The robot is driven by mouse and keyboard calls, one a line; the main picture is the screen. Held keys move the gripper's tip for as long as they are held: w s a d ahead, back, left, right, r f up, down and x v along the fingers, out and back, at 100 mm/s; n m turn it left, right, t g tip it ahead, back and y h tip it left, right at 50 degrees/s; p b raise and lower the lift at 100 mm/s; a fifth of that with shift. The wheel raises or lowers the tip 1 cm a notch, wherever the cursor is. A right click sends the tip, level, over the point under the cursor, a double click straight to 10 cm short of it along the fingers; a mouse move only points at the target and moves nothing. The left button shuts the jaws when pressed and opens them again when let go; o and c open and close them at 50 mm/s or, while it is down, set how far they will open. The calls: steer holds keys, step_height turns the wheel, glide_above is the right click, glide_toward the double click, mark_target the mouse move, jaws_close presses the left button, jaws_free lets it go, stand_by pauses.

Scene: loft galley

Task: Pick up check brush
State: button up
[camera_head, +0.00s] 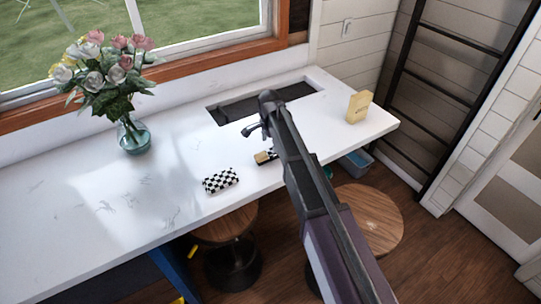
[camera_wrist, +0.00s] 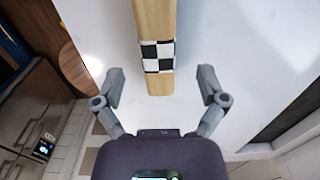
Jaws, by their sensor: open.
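The check brush (camera_wrist: 157,57) shows in the wrist view as a pale wooden bar with a black-and-white checked band. It runs from the top edge down to an end between my fingers in the picture. In the head view the brush (camera_head: 262,157) lies on the white counter (camera_head: 175,190), partly hidden by my arm. My gripper (camera_wrist: 160,74) is open, one finger on each side of the brush with gaps, touching neither side. Whether the fingertips are down at its height I cannot tell. In the head view only part of my gripper (camera_head: 250,130) shows.
A glass vase of flowers (camera_head: 133,137) stands further left. A yellow box (camera_head: 359,107) stands near the right end, and a dark sink recess (camera_head: 233,108) lies behind. Wooden stools (camera_head: 367,217) stand below the front edge.

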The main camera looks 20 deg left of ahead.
mark_target(270, 151)
steer(key=shift+f, duration=0.1)
steer(key=shift+d+f+b, duration=0.15)
steer(key=shift+f+b, duration=2.4)
steer(key=shift+b, duration=0.05)
jaws_close()
